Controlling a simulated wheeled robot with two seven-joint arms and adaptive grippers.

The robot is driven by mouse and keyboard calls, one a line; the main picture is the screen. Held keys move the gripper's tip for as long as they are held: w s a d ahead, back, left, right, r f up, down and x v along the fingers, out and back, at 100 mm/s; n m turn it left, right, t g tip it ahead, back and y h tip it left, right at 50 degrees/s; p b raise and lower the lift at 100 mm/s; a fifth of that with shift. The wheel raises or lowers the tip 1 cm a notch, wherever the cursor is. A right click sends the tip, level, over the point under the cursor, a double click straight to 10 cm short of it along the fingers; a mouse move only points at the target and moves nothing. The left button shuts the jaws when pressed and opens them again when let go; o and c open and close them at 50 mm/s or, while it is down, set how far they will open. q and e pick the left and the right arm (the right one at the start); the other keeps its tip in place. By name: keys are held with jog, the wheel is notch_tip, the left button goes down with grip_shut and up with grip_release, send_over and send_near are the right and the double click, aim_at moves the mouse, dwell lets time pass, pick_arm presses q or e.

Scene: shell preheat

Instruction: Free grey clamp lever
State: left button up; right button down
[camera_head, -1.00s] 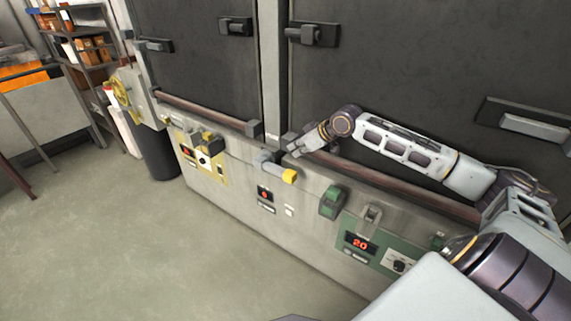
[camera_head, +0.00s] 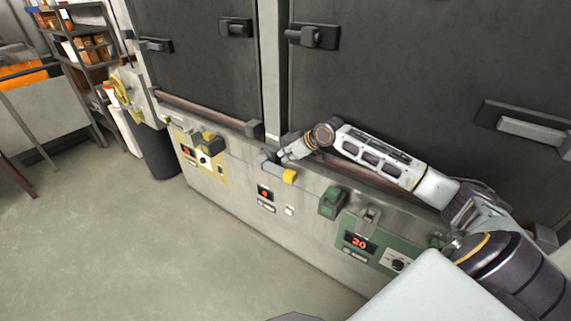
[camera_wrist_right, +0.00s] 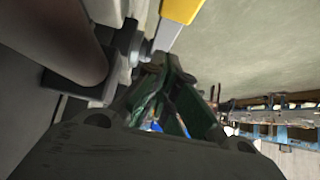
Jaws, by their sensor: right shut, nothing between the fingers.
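The clamp lever with a grey shaft (camera_head: 271,165) and a yellow end (camera_head: 290,176) sticks out from the upper edge of the oven's front panel in the head view. Its yellow end (camera_wrist_right: 182,9) and grey shaft (camera_wrist_right: 166,38) also show at the top of the right wrist view. My right gripper (camera_head: 282,156) is just above and beside the lever's shaft. In the wrist view its dark fingers (camera_wrist_right: 166,66) are shut and empty, close to the shaft. I cannot tell whether they touch it. My left gripper is not in view.
A brown rail (camera_head: 365,181) runs along the oven front behind my arm. Dark oven doors (camera_head: 400,70) rise behind. The floor (camera_head: 150,245) in front is clear.

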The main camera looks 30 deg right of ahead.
aim_at(278, 168)
jog(key=shift+w+f+p, duration=0.1)
jog(key=shift+f+p, duration=0.35)
jog(key=shift+f, duration=1.7)
jog(key=shift+f, duration=0.15)
